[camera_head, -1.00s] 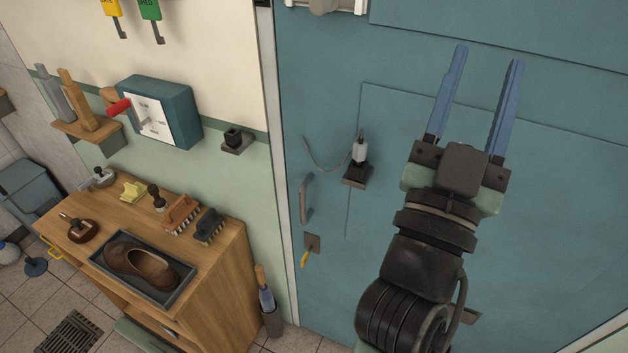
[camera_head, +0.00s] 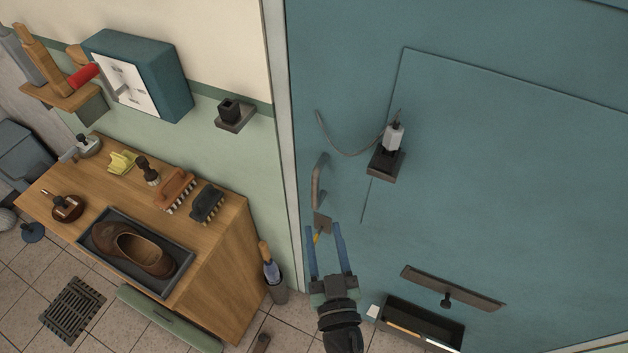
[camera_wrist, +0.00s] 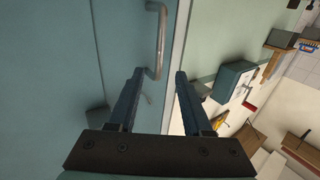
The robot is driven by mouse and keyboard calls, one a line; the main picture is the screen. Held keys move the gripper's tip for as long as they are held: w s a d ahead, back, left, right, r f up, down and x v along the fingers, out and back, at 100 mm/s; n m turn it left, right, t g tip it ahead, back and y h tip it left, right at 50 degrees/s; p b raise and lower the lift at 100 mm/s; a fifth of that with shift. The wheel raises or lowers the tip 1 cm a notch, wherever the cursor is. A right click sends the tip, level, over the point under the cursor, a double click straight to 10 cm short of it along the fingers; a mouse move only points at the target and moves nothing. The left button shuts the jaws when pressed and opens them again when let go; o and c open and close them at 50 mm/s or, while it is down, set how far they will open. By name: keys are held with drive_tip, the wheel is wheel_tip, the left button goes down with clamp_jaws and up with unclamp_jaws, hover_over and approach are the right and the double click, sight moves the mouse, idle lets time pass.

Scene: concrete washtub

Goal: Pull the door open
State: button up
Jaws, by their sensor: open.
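The teal door (camera_head: 480,160) fills the right of the head view and lies flat against its pale frame, so it looks shut. Its grey curved handle (camera_head: 318,182) is near the door's left edge. Below the handle is a small plate with a yellow key (camera_head: 318,238). My gripper (camera_head: 327,228) is open and empty, its two blue fingers pointing up just below the handle, beside the key plate. In the wrist view the handle (camera_wrist: 160,40) lies ahead of the fingers, nearer the left one; it does not appear to be between them.
A wooden shelf unit (camera_head: 235,262) with brushes and a shoe tray (camera_head: 90,245) stands left of the door. A holder with a white bottle (camera_head: 386,165) and a dark box (camera_head: 425,325) are on or by the door.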

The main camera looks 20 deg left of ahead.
sight(316, 193)
drive_tip(key=x, duration=1.1)
drive_tip(key=shift+w+b, duration=0.1)
drive_tip(key=shift+b, duration=0.3)
clamp_jaws()
idle(0.8)
